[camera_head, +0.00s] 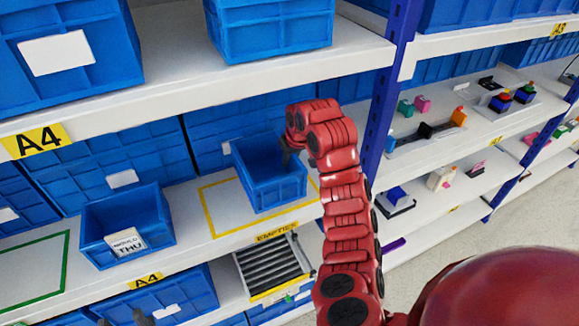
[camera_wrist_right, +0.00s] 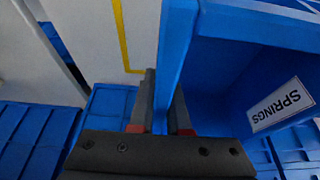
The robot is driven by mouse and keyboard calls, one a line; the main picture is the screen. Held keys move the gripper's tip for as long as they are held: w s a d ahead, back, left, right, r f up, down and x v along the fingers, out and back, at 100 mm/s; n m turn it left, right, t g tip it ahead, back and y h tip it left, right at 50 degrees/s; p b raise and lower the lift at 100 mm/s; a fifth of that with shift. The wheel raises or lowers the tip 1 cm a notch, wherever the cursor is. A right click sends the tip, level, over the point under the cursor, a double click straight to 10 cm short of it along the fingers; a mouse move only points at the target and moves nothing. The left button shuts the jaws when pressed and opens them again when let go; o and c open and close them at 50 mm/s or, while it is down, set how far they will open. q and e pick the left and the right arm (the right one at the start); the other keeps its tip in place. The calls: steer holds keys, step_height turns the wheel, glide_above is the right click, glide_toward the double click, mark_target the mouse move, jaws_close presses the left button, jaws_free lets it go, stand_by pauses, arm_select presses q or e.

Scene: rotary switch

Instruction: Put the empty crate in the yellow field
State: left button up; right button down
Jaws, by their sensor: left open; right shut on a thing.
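The blue crate (camera_head: 275,192) is over the right part of the yellow-outlined field (camera_head: 207,212) on the middle shelf; its visible inside looks empty in the head view. I cannot tell whether it rests on the shelf or hangs just above. My right gripper (camera_head: 287,150) is shut on its rim; in the right wrist view the fingers (camera_wrist_right: 163,115) straddle the crate's wall (camera_wrist_right: 176,60). A white label reading "SPRINGS" (camera_wrist_right: 280,103) shows there. My left gripper (camera_head: 125,320) is open, only dark fingertips showing at the bottom edge.
Another blue crate (camera_head: 103,218) with a "THU" card stands left of the yellow field. A green outline (camera_head: 67,262) lies further left. Blue crates line the shelf's back. A blue upright (camera_head: 383,110) stands to the right. A roller rack (camera_head: 270,267) sits below, by the "EMPTIES" label.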

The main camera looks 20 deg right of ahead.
mark_target(289, 166)
steer(key=shift+w, duration=0.2)
step_height(289, 166, down, 3)
steer(key=p, duration=0.3)
steer(key=shift+d+f, duration=0.1)
steer(key=shift+f, duration=0.25)
steer(key=c, duration=0.9)
jaws_free()
steer(key=shift+b, duration=0.3)
